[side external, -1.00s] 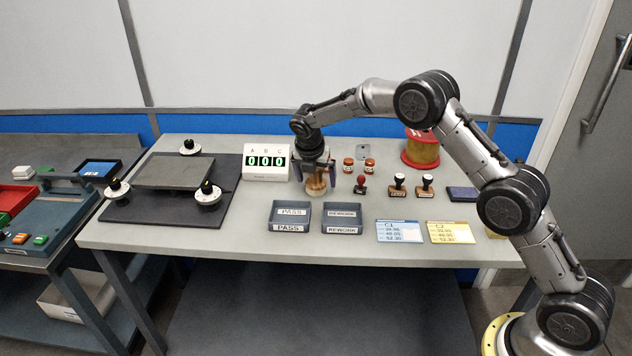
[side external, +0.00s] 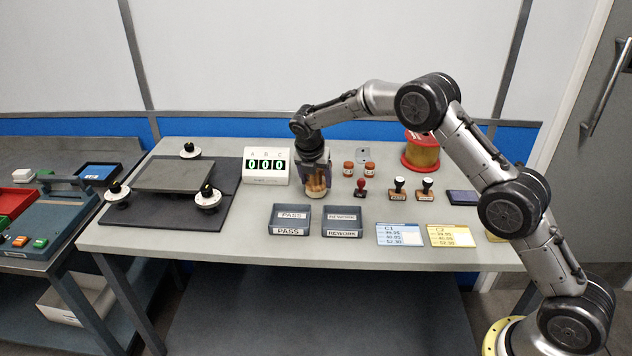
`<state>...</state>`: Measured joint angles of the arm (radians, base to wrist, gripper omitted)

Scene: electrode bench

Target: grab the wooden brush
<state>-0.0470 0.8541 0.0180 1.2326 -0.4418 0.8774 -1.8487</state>
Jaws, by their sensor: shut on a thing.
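The wooden brush (side external: 316,187) is a small tan, upright piece on the bench, right of the white counter box. My gripper (side external: 316,176) points straight down over it and is shut on it, with the dark fingers on either side. The fingers hide the upper part of the brush. Its pale base shows below the fingertips and seems to be at the bench surface; I cannot tell whether it is lifted.
The counter box (side external: 266,166) stands close on the left. The PASS tray (side external: 289,232) and REWORK tray (side external: 342,233) lie in front. A copper-coloured spool (side external: 421,152) is at the back right.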

